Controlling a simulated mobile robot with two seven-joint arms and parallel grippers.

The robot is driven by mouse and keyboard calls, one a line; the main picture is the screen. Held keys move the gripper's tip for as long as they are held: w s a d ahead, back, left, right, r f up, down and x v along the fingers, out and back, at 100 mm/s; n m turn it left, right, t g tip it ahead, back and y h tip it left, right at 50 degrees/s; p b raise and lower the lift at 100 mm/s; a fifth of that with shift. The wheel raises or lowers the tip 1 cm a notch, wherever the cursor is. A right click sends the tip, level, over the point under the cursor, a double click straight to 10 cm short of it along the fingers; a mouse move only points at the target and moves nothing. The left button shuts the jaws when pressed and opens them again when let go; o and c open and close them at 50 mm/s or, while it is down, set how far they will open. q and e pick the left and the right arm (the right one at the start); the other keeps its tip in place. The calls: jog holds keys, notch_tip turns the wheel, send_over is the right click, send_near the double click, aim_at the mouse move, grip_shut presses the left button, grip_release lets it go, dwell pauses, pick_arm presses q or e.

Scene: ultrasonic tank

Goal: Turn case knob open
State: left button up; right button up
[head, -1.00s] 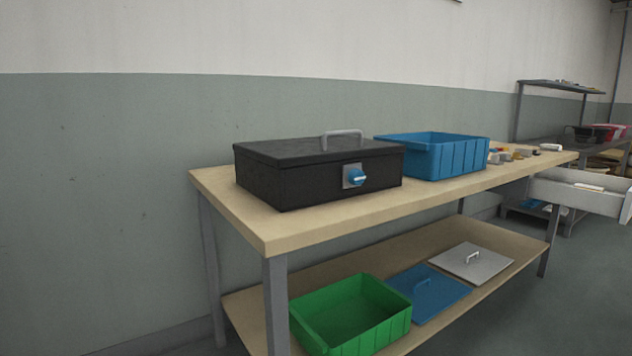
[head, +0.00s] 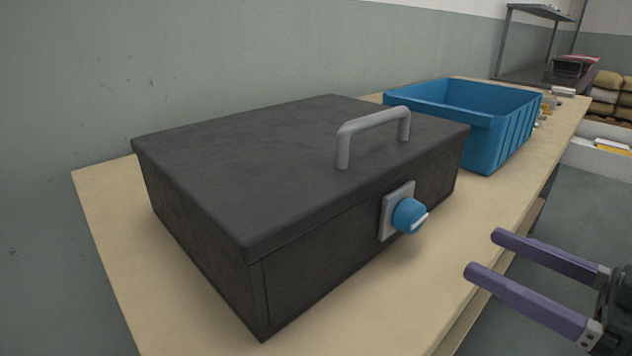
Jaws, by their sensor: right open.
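The black case (head: 290,180) stands on the wooden table, its lid down, with a grey handle (head: 372,130) on top. On its front face a blue knob (head: 408,215) with a white mark sits on a grey square plate (head: 388,228). My right gripper (head: 482,254) is at the lower right, in front of the case. Its two purple fingers are apart, empty, and point left toward the knob without touching it. My left gripper is not in view.
A blue open bin (head: 490,140) stands on the table (head: 112,215) just behind and right of the case. Small items lie beyond it near the table's far end. A drawer (head: 600,152) stands out at the right. The table strip before the case is clear.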

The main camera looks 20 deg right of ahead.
aim_at(420, 223)
jog(key=b+x, duration=0.1)
jog(key=x, duration=0.7)
jog(key=shift+w+a, duration=0.2)
jog(key=shift+a, duration=0.05)
grip_shut()
